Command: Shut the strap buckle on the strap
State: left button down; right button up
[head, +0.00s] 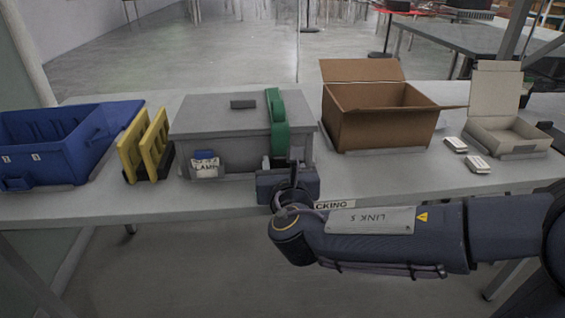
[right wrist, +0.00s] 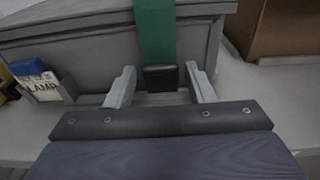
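A green strap (head: 277,120) runs over the lid and down the front of a grey lidded box (head: 222,132). In the right wrist view the strap (right wrist: 156,30) ends at a black buckle (right wrist: 161,78) low on the box front. The buckle is hidden behind my gripper in the head view. My right gripper (head: 279,164) is in front of the box. In the right wrist view its two fingers (right wrist: 160,84) are spread, one on each side of the buckle, with gaps visible. Whether the buckle is latched cannot be told. My left gripper is not in view.
A label card (head: 205,168) sits in a holder on the box front. Yellow panels (head: 145,146) and a blue bin (head: 55,145) stand to the left. An open cardboard box (head: 378,125), small white packs (head: 478,164) and an open white carton (head: 505,133) stand right.

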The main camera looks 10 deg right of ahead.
jog(key=shift+o, duration=1.1)
jog(key=s+p, duration=0.1)
jog(key=s, duration=0.6)
jog(key=shift+s+r, duration=0.4)
jog(key=shift+r, duration=0.05)
